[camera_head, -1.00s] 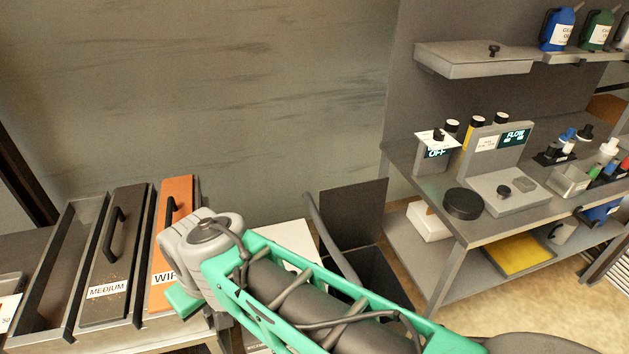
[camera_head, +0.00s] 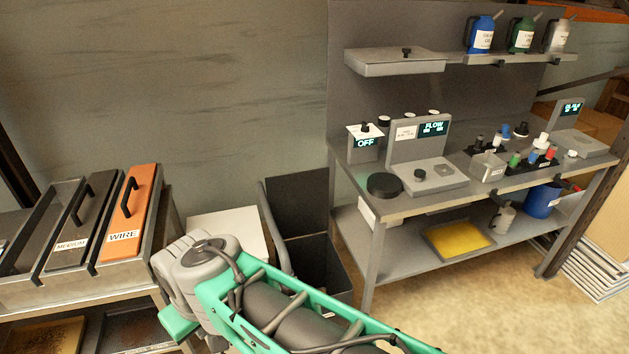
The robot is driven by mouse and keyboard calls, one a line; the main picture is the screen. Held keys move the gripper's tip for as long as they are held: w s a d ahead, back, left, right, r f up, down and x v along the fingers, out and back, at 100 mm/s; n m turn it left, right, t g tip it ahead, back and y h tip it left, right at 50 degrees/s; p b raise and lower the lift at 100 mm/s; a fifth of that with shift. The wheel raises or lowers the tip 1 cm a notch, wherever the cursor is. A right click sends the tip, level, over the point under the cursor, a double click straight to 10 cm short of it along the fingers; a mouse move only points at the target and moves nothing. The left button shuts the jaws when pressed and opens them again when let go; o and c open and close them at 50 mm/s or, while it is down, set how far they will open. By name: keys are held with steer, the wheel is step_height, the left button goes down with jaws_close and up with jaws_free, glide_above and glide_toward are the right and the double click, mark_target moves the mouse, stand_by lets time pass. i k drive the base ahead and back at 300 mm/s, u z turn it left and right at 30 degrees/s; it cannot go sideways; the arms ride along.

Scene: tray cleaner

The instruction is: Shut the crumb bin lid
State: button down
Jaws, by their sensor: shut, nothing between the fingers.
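The crumb bin appears to be the dark open box (camera_head: 318,262) on the floor between the two benches. Its dark flat lid (camera_head: 300,200) stands upright at the back, so the bin is open. A curved grey bar (camera_head: 273,232) runs along the bin's left side. My green and grey arm crosses the bottom middle of the view and hides the bin's lower front. My gripper's fingers do not show.
A white panel (camera_head: 228,232) is behind my arm, left of the bin. At left, a bench holds trays labelled MEDIUM (camera_head: 70,225) and WIRE (camera_head: 128,210). At right stands a grey workbench (camera_head: 400,205) with a lower shelf. Bare floor (camera_head: 480,300) lies at lower right.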

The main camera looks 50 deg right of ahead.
mark_target(297, 202)
steer(key=z, duration=1.15)
steer(key=i, duration=0.95)
steer(key=u, duration=0.05)
